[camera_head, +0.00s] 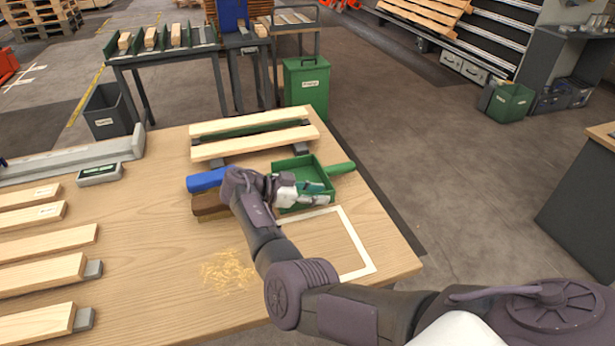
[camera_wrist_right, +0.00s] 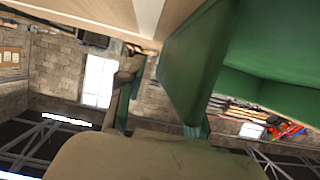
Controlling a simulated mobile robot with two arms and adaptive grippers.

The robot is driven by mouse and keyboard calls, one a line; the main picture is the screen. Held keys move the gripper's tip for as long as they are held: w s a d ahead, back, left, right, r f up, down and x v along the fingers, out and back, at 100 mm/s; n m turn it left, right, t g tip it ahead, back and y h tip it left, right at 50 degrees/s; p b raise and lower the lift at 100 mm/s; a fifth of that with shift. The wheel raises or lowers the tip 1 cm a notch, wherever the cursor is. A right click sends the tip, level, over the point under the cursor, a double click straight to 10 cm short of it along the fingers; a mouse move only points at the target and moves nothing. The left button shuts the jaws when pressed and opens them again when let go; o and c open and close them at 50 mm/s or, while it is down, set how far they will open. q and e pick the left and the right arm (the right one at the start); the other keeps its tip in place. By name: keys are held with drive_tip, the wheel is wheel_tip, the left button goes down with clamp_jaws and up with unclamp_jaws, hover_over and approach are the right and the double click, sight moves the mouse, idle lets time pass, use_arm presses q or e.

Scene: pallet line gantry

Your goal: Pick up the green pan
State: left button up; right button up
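The green pan (camera_head: 318,171) is a square, shallow tray on the wooden table, with its green handle (camera_head: 341,168) pointing right. My right gripper (camera_head: 312,194) is at the pan's near side, with one finger over the inside and the other near the front wall. In the right wrist view, the pan's wall (camera_wrist_right: 190,65) is large and close. The fingers (camera_wrist_right: 162,112) are spread around its edge, with a gap showing beside one finger, so the gripper looks open. The arm hides the pan's near left part.
A blue-and-brown brush (camera_head: 206,181) lies just left of the pan. Wooden slats (camera_head: 250,142) on grey blocks stand behind it. A white outlined square (camera_head: 357,270) and wood shavings (camera_head: 228,271) are in front. More planks (camera_head: 45,272) lie at the left.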

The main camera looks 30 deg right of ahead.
drive_tip(key=shift+d+f, duration=0.1)
drive_tip(key=shift+f, duration=0.05)
clamp_jaws()
drive_tip(key=shift+d+r, duration=0.1)
drive_tip(key=shift+r, duration=0.1)
idle(0.3)
